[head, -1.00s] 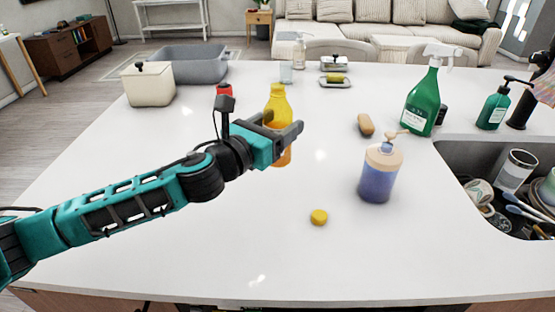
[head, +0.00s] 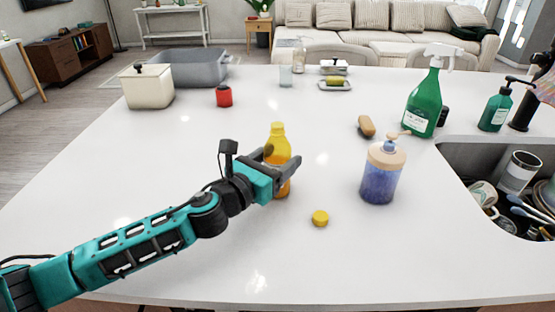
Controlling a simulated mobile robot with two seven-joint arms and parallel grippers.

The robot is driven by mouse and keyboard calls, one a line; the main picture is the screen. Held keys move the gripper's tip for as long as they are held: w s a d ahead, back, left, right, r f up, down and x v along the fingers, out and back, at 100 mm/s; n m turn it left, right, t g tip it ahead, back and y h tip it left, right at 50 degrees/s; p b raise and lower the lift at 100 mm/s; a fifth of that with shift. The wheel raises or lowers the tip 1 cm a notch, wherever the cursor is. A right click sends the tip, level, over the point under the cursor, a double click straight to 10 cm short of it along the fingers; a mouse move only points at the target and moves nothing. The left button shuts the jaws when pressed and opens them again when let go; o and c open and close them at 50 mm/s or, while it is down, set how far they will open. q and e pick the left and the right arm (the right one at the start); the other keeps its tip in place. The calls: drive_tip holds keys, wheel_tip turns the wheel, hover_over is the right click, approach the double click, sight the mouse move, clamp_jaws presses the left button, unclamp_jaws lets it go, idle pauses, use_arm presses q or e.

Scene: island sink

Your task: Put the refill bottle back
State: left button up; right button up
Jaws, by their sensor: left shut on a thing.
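The refill bottle, a yellow-orange bottle (head: 279,145), stands upright near the middle of the white island top. My left gripper (head: 282,173) is shut on its lower body, with a dark finger across its front. The bottle's base is low at the counter; I cannot tell for sure whether it touches. A small yellow cap (head: 320,218) lies on the counter in front and to the right of the bottle. A pump dispenser (head: 381,178) with blue-purple contents and a peach top stands to the right. My right gripper is not in view.
A red jar (head: 224,96), a cream canister (head: 148,88) and a grey basin (head: 188,66) stand at the back left. A brush (head: 366,126) and a green spray bottle (head: 423,103) stand right, near the sink (head: 462,160).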

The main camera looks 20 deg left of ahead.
use_arm(q)
drive_tip(key=shift+f, duration=0.1)
drive_tip(key=o, duration=1.2)
drive_tip(key=shift+c, duration=0.2)
drive_tip(key=shift+s+a, duration=0.1)
drive_tip(key=shift+s, duration=0.1)
drive_tip(key=b+v, duration=0.1)
drive_tip(key=v, duration=0.8)
drive_tip(key=shift+s+a, duration=0.1)
drive_tip(key=shift+s, duration=0.25)
drive_tip(key=shift+s+a+r+b, duration=0.1)
drive_tip(key=shift+s+a+b, duration=0.1)
drive_tip(key=shift+s, duration=0.25)
drive_tip(key=shift+s+a+r+b, duration=0.1)
drive_tip(key=shift+s+r+b, duration=0.1)
drive_tip(key=shift+s, duration=0.2)
drive_tip(key=shift+f, duration=0.1)
